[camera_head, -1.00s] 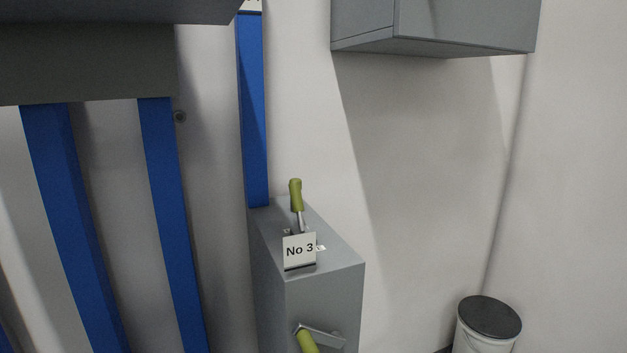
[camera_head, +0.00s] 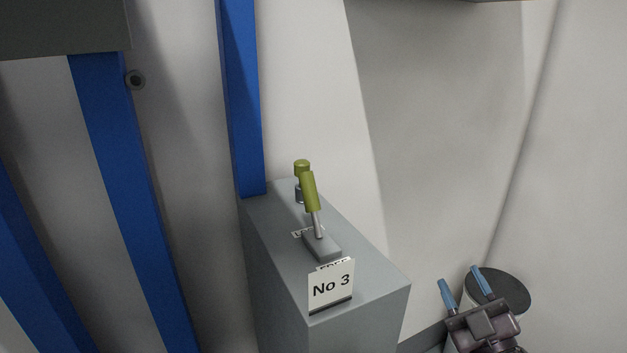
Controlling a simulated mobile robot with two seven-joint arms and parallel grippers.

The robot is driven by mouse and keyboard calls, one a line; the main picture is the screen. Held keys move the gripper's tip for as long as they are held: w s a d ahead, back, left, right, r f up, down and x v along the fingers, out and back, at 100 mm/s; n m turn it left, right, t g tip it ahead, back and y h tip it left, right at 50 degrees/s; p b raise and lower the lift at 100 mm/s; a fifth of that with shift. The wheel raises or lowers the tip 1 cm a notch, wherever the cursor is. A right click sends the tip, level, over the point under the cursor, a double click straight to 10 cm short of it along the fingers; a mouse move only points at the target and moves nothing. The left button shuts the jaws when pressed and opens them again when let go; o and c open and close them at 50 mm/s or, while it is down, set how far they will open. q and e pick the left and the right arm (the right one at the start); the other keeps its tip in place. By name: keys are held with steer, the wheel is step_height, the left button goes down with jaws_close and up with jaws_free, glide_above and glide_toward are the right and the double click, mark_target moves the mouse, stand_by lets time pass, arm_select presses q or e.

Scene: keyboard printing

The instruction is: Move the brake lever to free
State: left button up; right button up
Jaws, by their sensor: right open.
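The brake lever (camera_head: 310,192) has a green grip on a thin metal shaft. It rises from a small grey base (camera_head: 322,246) on top of the grey cabinet (camera_head: 278,270). A label starting with "L" (camera_head: 299,233) lies on the far side of the base, partly hidden by it. My left gripper is not in view.
A blue post (camera_head: 239,100) rises at the cabinet's back left, and another blue post (camera_head: 120,160) stands further left. A dark-lidded bin (camera_head: 510,288) is behind my gripper. Air right of the cabinet is free.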

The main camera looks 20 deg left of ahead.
steer(key=w+a+r+n+g+y, duration=0.1)
steer(key=a+r+n+g+y, duration=0.3)
steer(key=a+r+n+y, duration=0.4)
steer(key=n+g+h, duration=1.6)
steer(key=n+g, duration=0.1)
steer(key=n, duration=1.1)
glide_toward(312, 175)
steer(key=f, duration=0.1)
steer(key=x, duration=1)
steer(key=shift+s+a, duration=0.1)
steer(key=shift+a, duration=0.2)
steer(key=shift+c, duration=0.5)
jaws_close()
